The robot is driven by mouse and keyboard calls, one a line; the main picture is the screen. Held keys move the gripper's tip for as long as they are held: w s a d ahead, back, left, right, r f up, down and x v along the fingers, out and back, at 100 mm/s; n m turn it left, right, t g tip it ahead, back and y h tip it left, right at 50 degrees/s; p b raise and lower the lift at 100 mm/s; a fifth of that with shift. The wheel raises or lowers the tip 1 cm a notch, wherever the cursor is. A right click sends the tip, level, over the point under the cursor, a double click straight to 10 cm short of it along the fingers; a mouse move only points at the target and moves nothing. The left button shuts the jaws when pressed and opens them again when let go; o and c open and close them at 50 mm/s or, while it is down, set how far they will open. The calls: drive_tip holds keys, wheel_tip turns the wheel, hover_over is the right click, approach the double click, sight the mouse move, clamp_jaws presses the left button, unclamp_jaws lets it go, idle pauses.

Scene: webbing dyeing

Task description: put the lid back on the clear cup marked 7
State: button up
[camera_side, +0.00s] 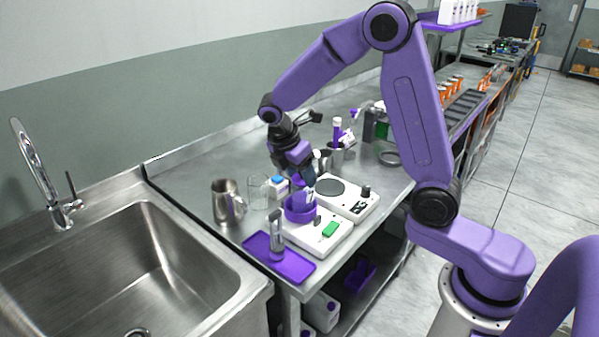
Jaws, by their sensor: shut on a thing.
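My gripper (308,180) points down over the work table, just above a purple round holder (298,211) on a white device. It is shut on a small white-and-purple object (309,196) that I cannot identify at this size. A slim clear vessel (277,242) stands upright on a purple tray (296,267) at the front edge. A wider clear glass vessel (259,192) stands behind it. I cannot read a 7 on either vessel, and I cannot pick out a lid with certainty.
A steel pitcher (224,204) stands left of the clear vessels. A white device with a green panel (330,230) and a second with a dark round plate (331,187) crowd the middle. A sink (120,260) lies left. The table's back left is clear.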

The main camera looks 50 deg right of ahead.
idle(0.3)
drive_tip(key=o, duration=1.4)
drive_tip(key=shift+c, duration=0.2)
drive_tip(key=shift+r, duration=0.1)
drive_tip(key=shift+r, duration=3.4)
drive_tip(key=shift+c, duration=0.3)
clamp_jaws()
drive_tip(key=shift+f, duration=2.25)
